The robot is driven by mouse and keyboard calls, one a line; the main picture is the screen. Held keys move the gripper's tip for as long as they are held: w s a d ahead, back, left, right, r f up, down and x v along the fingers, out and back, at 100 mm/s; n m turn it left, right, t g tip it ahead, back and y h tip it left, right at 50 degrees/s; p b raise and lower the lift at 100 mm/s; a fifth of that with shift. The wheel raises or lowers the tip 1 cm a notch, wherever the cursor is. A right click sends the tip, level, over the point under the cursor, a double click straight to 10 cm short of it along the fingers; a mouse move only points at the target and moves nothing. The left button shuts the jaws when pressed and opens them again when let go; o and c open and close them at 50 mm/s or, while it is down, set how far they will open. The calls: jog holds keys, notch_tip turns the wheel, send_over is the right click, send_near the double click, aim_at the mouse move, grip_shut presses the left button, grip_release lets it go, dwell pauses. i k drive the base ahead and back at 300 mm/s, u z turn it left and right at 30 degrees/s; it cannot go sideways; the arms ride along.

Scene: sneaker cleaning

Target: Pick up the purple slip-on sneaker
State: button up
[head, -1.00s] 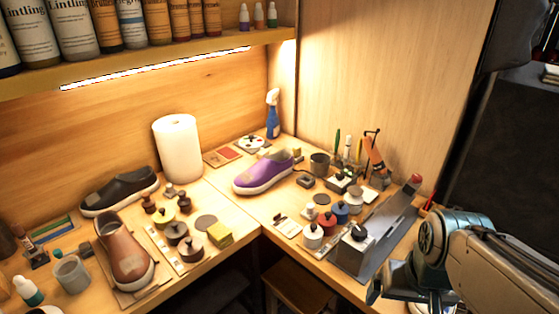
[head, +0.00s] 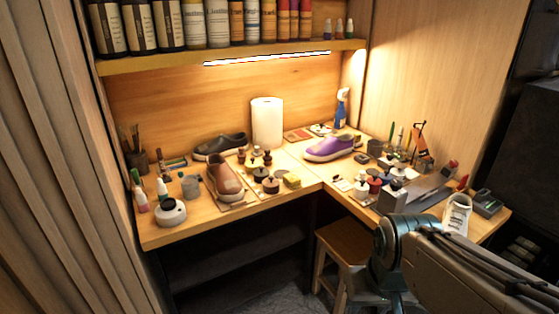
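The purple slip-on sneaker (head: 328,147) stands upright on the corner workbench (head: 215,216), near the inner corner. It has a pale sole, and its toe points left. Nothing covers it in the head view. My arm shows at the lower right, well in front of the bench and apart from the sneaker. My gripper itself cannot be made out in the head view.
A paper roll (head: 267,123), a black shoe (head: 220,146), a brown shoe (head: 225,178) and a spray bottle (head: 341,108) stand nearby. A stool (head: 346,240) stands below. A bottle shelf (head: 150,62) hangs above.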

aim_at(333, 147)
jog(key=u, duration=0.7)
jog(key=i, duration=1.3)
jog(key=z, duration=1.1)
jog(key=i, duration=0.6)
jog(key=z, duration=0.4)
